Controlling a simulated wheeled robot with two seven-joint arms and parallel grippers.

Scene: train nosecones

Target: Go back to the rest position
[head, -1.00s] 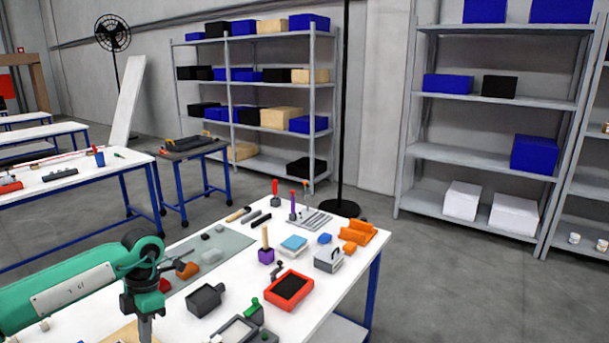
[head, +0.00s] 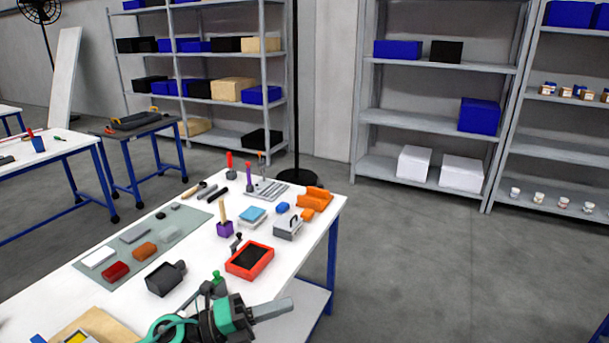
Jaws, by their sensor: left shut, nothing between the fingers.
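My left gripper (head: 286,306) shows at the bottom centre of the head view, over the near right part of the white table (head: 318,222). Its grey fingers point to the right and are shut with nothing between them. The green and black wrist covers part of the table's front and some small items there. The rest of my left arm is mostly below the picture. My right gripper is not in view.
Near the gripper are a red-framed tray (head: 249,260), a dark grey box (head: 165,279) and a green-knobbed part (head: 216,280). A grey-green mat (head: 84,279) holds several blocks. Open floor (head: 430,260) lies right of the table.

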